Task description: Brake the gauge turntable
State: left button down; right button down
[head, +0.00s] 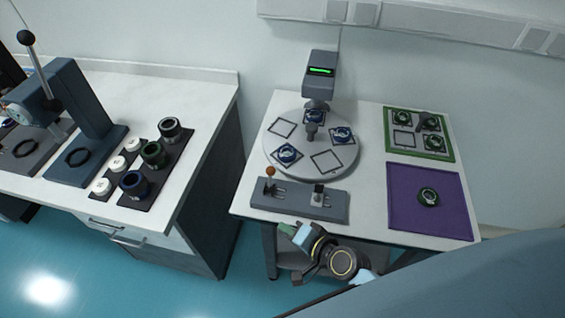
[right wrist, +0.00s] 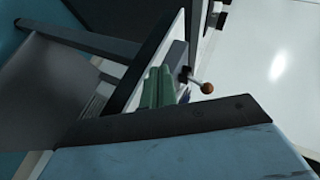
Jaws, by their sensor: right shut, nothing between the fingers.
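The gauge turntable (head: 309,147) is a round pale disc on the right-hand table. It carries dark blue pads with round parts and some square outlines. In front of it lies a grey control plate (head: 300,206). A lever with an orange ball knob (head: 270,171) stands upright at the plate's left end; a second, dark-topped lever (head: 318,189) stands toward its right end. My right gripper (head: 286,229) is shut and empty, just in front of the table edge below the plate. In the right wrist view its green fingers (right wrist: 160,88) are near the orange knob (right wrist: 207,88), apart from it. My left gripper is out of view.
A dark gauge head with a green display (head: 320,71) stands behind the turntable. A green tray (head: 447,154) and a purple mat (head: 405,215) lie at the right. The left bench holds a press (head: 85,100) and several ring parts. Floor shows between the tables.

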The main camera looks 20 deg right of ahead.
aim_at(270, 177)
jog(key=w+d+r+m+t+h, duration=0.1)
jog(key=r+m, duration=0.1)
jog(key=m, duration=0.1)
jog(key=w+d+r+m+t+h, duration=0.1)
jog(key=w+d+r+m, duration=0.1)
jog(key=m, duration=0.1)
jog(key=w+d+r+m+t+h+p, duration=0.1)
jog(key=d+r+m+t, duration=0.1)
jog(key=r+m, duration=0.1)
jog(key=shift+w, duration=0.15)
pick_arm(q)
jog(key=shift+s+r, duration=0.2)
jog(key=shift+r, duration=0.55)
pick_arm(e)
jog(key=shift+w, duration=0.1)
pick_arm(q)
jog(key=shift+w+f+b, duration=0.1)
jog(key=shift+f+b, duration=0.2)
jog(key=shift+b, duration=0.1)
pick_arm(e)
jog(key=x, duration=0.9)
jog(key=shift+w+f, duration=0.15)
jog(key=shift+w, duration=0.25)
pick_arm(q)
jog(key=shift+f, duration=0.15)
